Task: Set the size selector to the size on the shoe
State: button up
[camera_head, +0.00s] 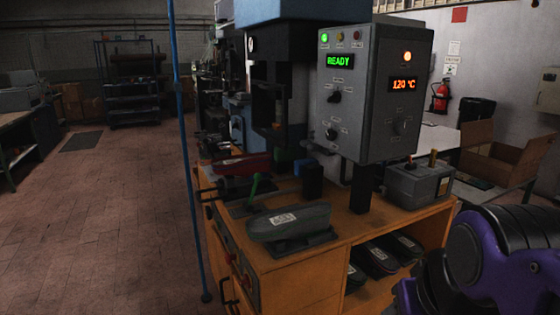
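A grey control box (376,88) stands on the orange workbench. It has a green READY display, a 120 °C display, and black knobs: an upper left knob (334,97), a lower left knob (331,134) and a right knob (400,126). Their labels are too small to read, so I cannot tell which is the size selector or where it points. A grey shoe (288,221) with a white label lies at the bench front. A red shoe (242,166) with a white label is behind it, near the press. The label text is unreadable. My gripper is out of view.
The orange bench (310,280) holds more labelled shoes (378,260) on its lower shelf. A grey box with levers (418,184) stands at its right. A blue pole (187,150) rises at its left. A cardboard box (492,153) is behind. Floor at left is clear.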

aim_at(335, 96)
jog(key=j+z, duration=0.1)
jog(key=j, duration=0.5)
jog(key=j+z, duration=0.15)
jog(key=j, duration=0.5)
jog(key=k+j+z, duration=0.1)
jog(key=j, duration=0.5)
jog(key=k+j+z, duration=0.15)
jog(key=j, duration=0.45)
jog(key=i+j+z, duration=0.1)
jog(key=j, duration=0.3)
jog(key=i+j+z, duration=0.1)
jog(key=j, duration=0.35)
jog(key=i+j+z, duration=0.1)
jog(key=i+j, duration=0.2)
jog(key=i+j+z, duration=0.1)
jog(key=i+j, duration=0.15)
jog(key=j, duration=0.15)
jog(key=i+j+z, duration=0.1)
jog(key=i+j, duration=0.15)
jog(key=j, duration=0.15)
jog(key=i+j+z, duration=0.1)
jog(key=i+j, duration=0.15)
jog(key=j, duration=0.15)
jog(key=j+z, duration=0.4)
jog(key=j, duration=0.2)
